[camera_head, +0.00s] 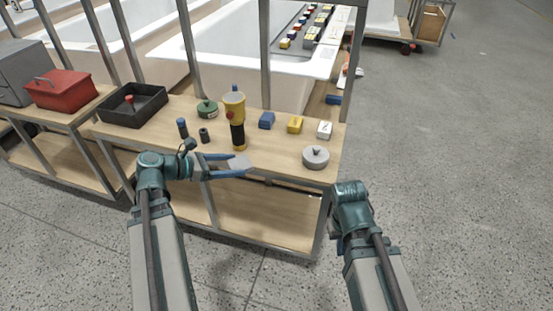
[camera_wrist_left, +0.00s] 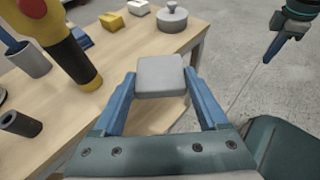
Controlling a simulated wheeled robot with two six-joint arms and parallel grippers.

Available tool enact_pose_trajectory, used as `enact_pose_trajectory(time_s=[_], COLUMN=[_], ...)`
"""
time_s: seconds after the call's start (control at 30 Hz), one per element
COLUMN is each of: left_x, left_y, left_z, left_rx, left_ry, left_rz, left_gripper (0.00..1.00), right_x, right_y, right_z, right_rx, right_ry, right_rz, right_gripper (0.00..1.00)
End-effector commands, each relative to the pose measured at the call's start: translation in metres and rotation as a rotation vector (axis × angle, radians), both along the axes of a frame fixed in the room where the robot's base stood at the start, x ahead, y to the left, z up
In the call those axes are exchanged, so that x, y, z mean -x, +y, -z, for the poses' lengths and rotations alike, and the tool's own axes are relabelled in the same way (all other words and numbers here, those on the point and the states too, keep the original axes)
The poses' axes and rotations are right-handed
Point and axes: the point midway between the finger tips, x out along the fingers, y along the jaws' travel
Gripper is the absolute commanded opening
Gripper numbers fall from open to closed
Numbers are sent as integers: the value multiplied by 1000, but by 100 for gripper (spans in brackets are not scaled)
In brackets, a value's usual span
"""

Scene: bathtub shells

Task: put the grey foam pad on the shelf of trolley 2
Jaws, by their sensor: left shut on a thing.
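The grey foam pad (camera_head: 238,163) is a small light block between the blue fingers of my left gripper (camera_head: 236,167). In the left wrist view my left gripper (camera_wrist_left: 163,90) is shut on the pad (camera_wrist_left: 160,76) from both sides. The pad is held near the front edge of a wooden-topped trolley (camera_head: 270,163). This trolley has a lower wooden shelf (camera_head: 265,215), which looks bare where visible. No number shows, so I cannot tell which trolley is 2. My right gripper (camera_wrist_left: 272,48) appears small in the left wrist view; its finger opening is unclear.
On the top stand a yellow-black tool (camera_head: 236,120), a grey lidded disc (camera_head: 316,157), blue (camera_head: 266,120), yellow (camera_head: 295,124) and white blocks (camera_head: 324,130), and a black tray (camera_head: 133,105). A red box (camera_head: 61,90) is at left.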

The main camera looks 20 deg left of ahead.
Motion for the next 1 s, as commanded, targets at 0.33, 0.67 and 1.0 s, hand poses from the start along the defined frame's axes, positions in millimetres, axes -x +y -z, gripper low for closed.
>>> enact_pose_trajectory(time_s=[0.33, 0.67, 1.0], left_x=[-16, -92, -140], left_y=[-7, -46, -72], left_z=[7, 15, 19], left_rx=[-1, 0, 0], left_ry=[-1, 0, 0], left_rz=[3, 4, 1], left_gripper=[24, 24, 24], right_x=[0, 0, 0], right_y=[0, 0, 0], right_z=[7, 15, 20], right_rx=[0, 0, 1], right_ry=[0, 0, 0], right_rz=[0, 0, 0], right_gripper=[0, 0, 0])
